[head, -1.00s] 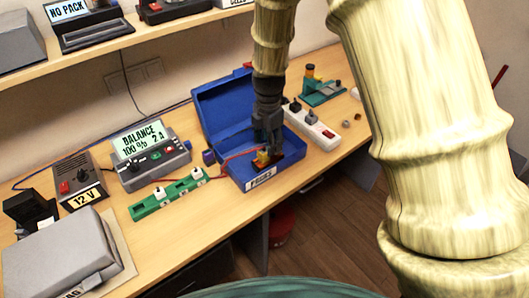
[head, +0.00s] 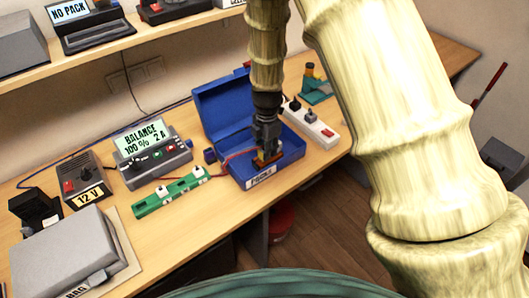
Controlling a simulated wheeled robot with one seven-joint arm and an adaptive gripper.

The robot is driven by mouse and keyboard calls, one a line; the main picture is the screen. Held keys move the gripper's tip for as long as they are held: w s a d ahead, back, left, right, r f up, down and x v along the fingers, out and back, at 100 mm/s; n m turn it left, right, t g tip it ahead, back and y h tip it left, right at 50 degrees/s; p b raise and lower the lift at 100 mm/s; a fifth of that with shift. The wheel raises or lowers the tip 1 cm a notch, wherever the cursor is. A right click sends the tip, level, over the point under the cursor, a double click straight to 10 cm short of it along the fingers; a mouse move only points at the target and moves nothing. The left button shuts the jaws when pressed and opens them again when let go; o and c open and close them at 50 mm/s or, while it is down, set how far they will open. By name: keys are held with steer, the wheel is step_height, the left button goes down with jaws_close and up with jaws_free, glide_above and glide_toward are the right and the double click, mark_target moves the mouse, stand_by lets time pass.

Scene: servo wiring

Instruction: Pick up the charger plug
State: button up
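A small yellow plug (head: 261,157) shows in the head view at the front of the open blue case (head: 232,163) labelled PACKS. It sits on or against a dark red-orange pack (head: 283,164) inside the case. A red wire runs from it to the left, toward the charger (head: 152,158), whose screen reads BALANCE 100% 2 A. My gripper (head: 267,153) points down into the case, with its fingertips right at the plug and partly hiding it. I cannot tell whether the fingers touch or grip the plug.
A green socket strip (head: 172,196) with white plugs lies in front of the charger. A white power strip (head: 312,127) stands right of the case. A 12 V unit (head: 82,184) and a grey case (head: 62,250) are at left. The raised blue lid stands behind my gripper.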

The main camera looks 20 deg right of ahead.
jaws_close()
steer(key=shift+r, duration=0.15)
steer(key=shift+r+b, duration=0.55)
steer(key=shift+b, duration=0.05)
steer(key=shift+w+r+b, duration=0.1)
steer(key=shift+r+b, duration=0.45)
steer(key=shift+r, duration=0.4)
steer(key=s+a+r+b, duration=0.1)
steer(key=s+a+b, duration=0.1)
steer(key=s, duration=0.5)
steer(key=s+a+b, duration=0.3)
steer(key=s+a, duration=0.1)
steer(key=s, duration=0.3)
steer(key=shift+s+a+r, duration=0.3)
steer(key=shift+a+r, duration=0.05)
steer(key=shift+a, duration=0.05)
